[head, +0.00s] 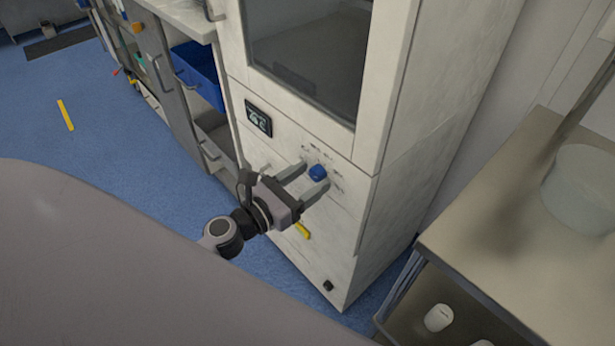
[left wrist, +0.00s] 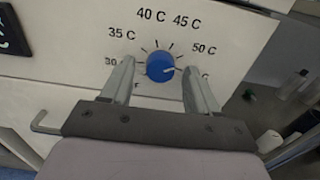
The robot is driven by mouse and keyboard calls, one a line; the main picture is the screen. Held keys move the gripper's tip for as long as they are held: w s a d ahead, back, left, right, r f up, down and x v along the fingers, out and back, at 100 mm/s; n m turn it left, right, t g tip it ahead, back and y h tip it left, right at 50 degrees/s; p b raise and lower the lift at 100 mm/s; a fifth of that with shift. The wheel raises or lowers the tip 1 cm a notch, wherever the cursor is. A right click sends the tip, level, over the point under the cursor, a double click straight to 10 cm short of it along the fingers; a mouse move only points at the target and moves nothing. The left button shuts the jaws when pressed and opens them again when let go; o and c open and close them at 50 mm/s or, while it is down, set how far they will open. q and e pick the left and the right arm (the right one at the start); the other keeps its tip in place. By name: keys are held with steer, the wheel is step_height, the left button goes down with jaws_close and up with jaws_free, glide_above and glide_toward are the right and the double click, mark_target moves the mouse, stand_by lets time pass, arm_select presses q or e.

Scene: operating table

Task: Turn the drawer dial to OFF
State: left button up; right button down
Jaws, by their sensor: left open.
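The blue drawer dial (head: 317,172) is on the front of a tall white cabinet, below its glass door. In the left wrist view the dial (left wrist: 160,67) shows a pale pointer mark aimed to the right, below the 50 C label. Labels 35 C, 40 C, 45 C and 50 C are readable around it; the lower ones are partly hidden by the fingers. My left gripper (head: 305,178) is open, its fingers (left wrist: 159,88) on either side of the dial, with visible gaps. My right gripper is not in view.
A black display (head: 258,118) is on the cabinet (head: 400,120) at upper left of the dial. A yellow handle-like piece (head: 302,230) sits below. A table (head: 500,225) with a round clear container (head: 582,190) stands at right. Blue floor (head: 110,150) is open at left.

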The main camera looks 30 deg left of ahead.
arm_select(q)
steer(key=shift+w, duration=0.15)
steer(key=shift+c, duration=0.2)
steer(key=c, duration=1)
